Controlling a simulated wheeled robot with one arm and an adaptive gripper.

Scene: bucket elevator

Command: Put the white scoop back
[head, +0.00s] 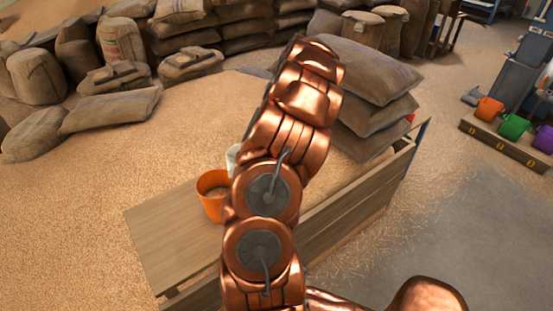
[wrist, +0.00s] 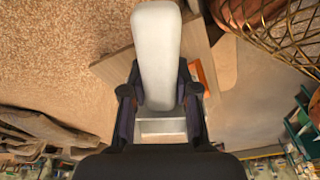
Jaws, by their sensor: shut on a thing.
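The white scoop (wrist: 157,45) is between the two dark fingers of my gripper (wrist: 160,97) in the wrist view. Its long rounded part points toward the top of the picture, and a pale boxy part (wrist: 162,128) shows below, between the fingers. In the head view only a small white piece (head: 233,156) shows beside my arm, probably the scoop; my gripper is hidden there behind the arm.
The wooden board (head: 160,235) lies at the edge of a large grain heap (head: 70,210). Stacked sacks (head: 370,85) stand behind my arm. At the right, orange, green and purple buckets sit on a wooden stand (head: 510,144).

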